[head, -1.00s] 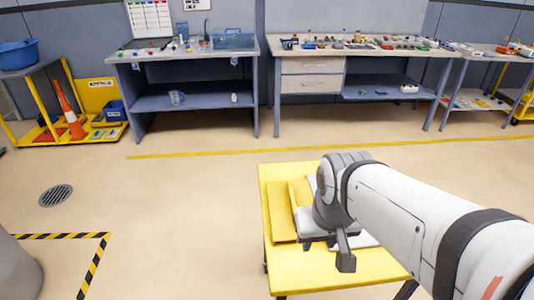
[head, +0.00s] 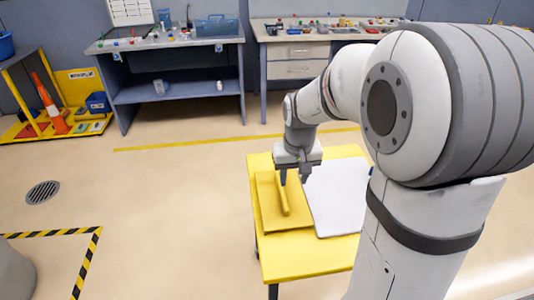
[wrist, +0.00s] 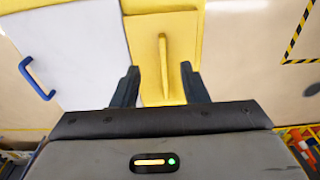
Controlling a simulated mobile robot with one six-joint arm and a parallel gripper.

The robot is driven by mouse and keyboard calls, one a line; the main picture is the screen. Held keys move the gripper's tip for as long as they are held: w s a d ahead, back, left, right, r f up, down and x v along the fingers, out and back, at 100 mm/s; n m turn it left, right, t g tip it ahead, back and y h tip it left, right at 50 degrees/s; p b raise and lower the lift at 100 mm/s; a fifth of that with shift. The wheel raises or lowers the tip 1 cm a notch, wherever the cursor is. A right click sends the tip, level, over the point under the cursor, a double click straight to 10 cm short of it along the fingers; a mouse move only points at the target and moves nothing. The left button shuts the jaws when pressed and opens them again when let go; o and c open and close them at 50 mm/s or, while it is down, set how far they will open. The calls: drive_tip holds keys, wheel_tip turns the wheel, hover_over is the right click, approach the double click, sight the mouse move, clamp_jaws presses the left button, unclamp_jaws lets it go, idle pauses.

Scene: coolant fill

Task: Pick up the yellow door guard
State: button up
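The yellow door guard (head: 268,207) is a flat yellow panel lying on the yellow table, with a raised bar (head: 284,198) along it. It also shows in the wrist view (wrist: 145,38), with its bar (wrist: 163,58) running toward me between my fingers. My gripper (head: 294,178) is open above the table, close over the guard's far end. In the wrist view my gripper's two fingers (wrist: 160,82) stand either side of the bar, with a gap on each side. The remaining height above the bar is hard to tell.
A white panel (head: 335,195) lies right of the guard on the yellow table (head: 300,262); its blue handle (wrist: 37,80) shows in the wrist view. A cluttered workbench (head: 168,42) stands at the back. An orange cone (head: 49,103) stands at the left.

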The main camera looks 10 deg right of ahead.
drive_tip(key=g+p, duration=0.1)
drive_tip(key=p, duration=0.1)
hover_over(282, 190)
drive_tip(key=f, duration=0.9)
drive_tip(key=shift+s+d, duration=0.2)
drive_tip(key=shift+d, duration=0.1)
drive_tip(key=f, duration=0.2)
drive_tip(key=f+p, duration=0.1)
drive_tip(key=f, duration=0.5)
drive_tip(key=shift+w+a+f, duration=0.15)
drive_tip(key=shift+w+a, duration=0.1)
drive_tip(key=shift+a, duration=0.05)
drive_tip(key=shift+c, duration=0.4)
clamp_jaws()
